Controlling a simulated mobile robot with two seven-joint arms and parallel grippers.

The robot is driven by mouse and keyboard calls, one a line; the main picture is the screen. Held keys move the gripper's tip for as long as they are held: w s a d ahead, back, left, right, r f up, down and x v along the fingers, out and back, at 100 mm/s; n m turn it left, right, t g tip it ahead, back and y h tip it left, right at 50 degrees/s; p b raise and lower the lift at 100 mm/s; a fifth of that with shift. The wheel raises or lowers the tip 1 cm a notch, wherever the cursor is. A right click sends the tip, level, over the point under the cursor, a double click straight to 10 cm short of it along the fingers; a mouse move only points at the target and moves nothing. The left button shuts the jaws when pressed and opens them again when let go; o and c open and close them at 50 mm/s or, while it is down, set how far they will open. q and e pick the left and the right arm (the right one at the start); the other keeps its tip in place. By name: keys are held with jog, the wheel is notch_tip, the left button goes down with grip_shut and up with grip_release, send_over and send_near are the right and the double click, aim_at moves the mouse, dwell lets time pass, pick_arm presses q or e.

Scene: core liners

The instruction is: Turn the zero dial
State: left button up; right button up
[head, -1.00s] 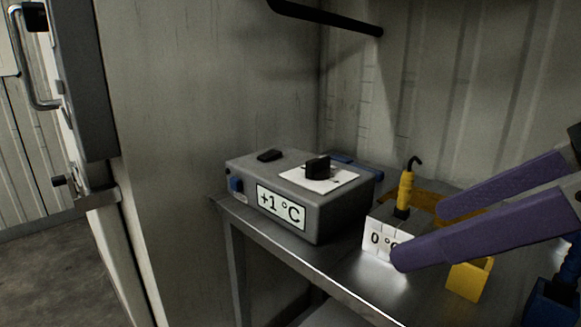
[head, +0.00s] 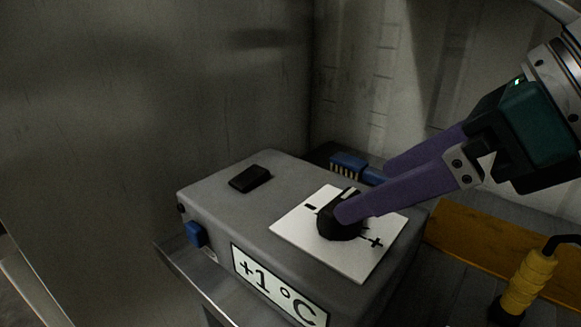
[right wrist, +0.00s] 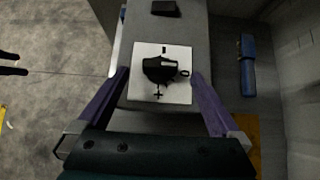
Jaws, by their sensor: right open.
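The zero dial is a black knob (head: 338,222) on a white plate (head: 300,234) marked minus and plus, on top of the grey box (head: 225,205). The box's front label (head: 272,287) reads +1 °C. My right gripper (head: 352,203) is open, with its purple fingers reaching over the plate at the knob. In the right wrist view the knob (right wrist: 160,69) lies between the spread fingers, a little beyond their tips, with a gap on both sides. In the head view one fingertip hides part of the knob.
A black block (head: 250,178) lies on the box top, and a blue switch (head: 195,234) is on its front. A blue brush (head: 347,163) lies behind the box. A yellow-handled probe (head: 528,283) and a wooden piece (head: 490,245) are at the right. Walls stand close behind.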

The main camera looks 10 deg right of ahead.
aim_at(344, 199)
jog(key=x, duration=0.5)
jog(key=shift+w+a+f, duration=0.25)
jog(key=shift+w+f, duration=0.15)
jog(key=c, duration=1.4)
jog(key=shift+f+n+g+y+b, duration=0.15)
jog(key=shift+n+g+y+b, duration=0.55)
jog(key=shift+n+b, duration=0.8)
jog(key=shift+n+g+y+b, duration=0.6)
jog(key=shift+n+g+b, duration=0.4)
jog(key=shift+n+b, duration=0.4)
